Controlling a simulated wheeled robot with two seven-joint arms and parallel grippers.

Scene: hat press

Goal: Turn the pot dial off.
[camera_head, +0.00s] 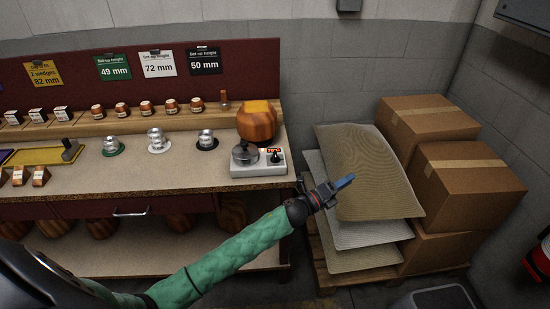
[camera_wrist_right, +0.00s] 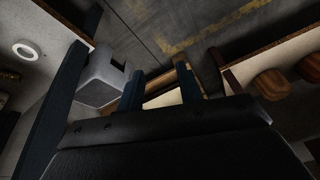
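A pale hot plate (camera_head: 262,169) stands at the right end of the workbench. A small metal pot (camera_head: 244,154) with a dark knob on its lid sits on its left side. A dark pot dial (camera_head: 275,158) is on its right side, below a small orange-lit label; its exact setting is too small to read. My left gripper (camera_head: 343,183) is past the bench's right end, in front of the stacked sheets, apart from the dial. Its blue fingers overlap in this view. My right gripper (camera_wrist_right: 162,88) shows two blue fingers spread apart with nothing between them.
A wooden hat block (camera_head: 256,122) stands just behind the hot plate. Metal pieces on round bases (camera_head: 157,142) stand on the bench to the left. Felt-like sheets (camera_head: 367,172) and cardboard boxes (camera_head: 455,182) lie on a pallet at right. The bench front is mostly clear.

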